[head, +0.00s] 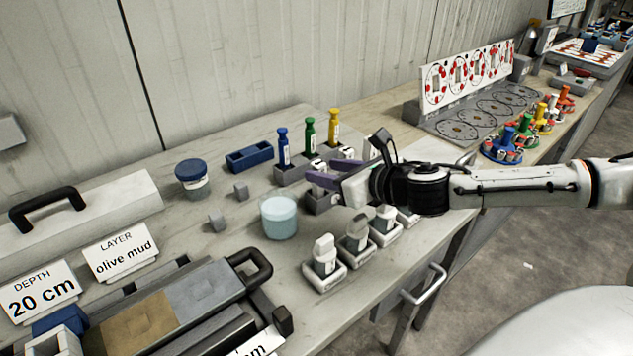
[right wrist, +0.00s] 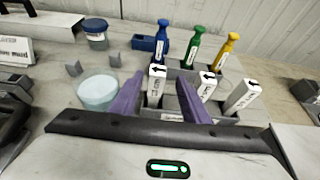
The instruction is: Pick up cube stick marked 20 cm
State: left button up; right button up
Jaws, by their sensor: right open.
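Several white labelled sticks stand in the grey rack (right wrist: 228,121) in the right wrist view: a left one (right wrist: 157,76), a middle one (right wrist: 207,86) and a right one (right wrist: 244,95). Their small markings are too blurred to read, so I cannot tell which says 20 cm. My right gripper (head: 334,174) is open at the rack, its purple fingers apart. In the right wrist view the left stick shows between the fingers (right wrist: 160,88); I cannot tell whether they touch it. In the head view the gripper hides most of the sticks. My left gripper is out of view.
Blue (head: 284,147), green (head: 310,133) and yellow (head: 334,127) handled tools stand behind the sticks. A pale blue cup (head: 279,216) and grey cubes (head: 217,220) are left. White-topped holders (head: 325,262) line the front edge. A "DEPTH 20 cm" sign (head: 41,292) stands far left.

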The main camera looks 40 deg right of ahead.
jog(key=x, duration=0.6)
jog(key=shift+w+a+r+p, duration=0.1)
jog(key=shift+w+a+p, duration=0.2)
jog(key=shift+w+p, duration=0.1)
grip_shut()
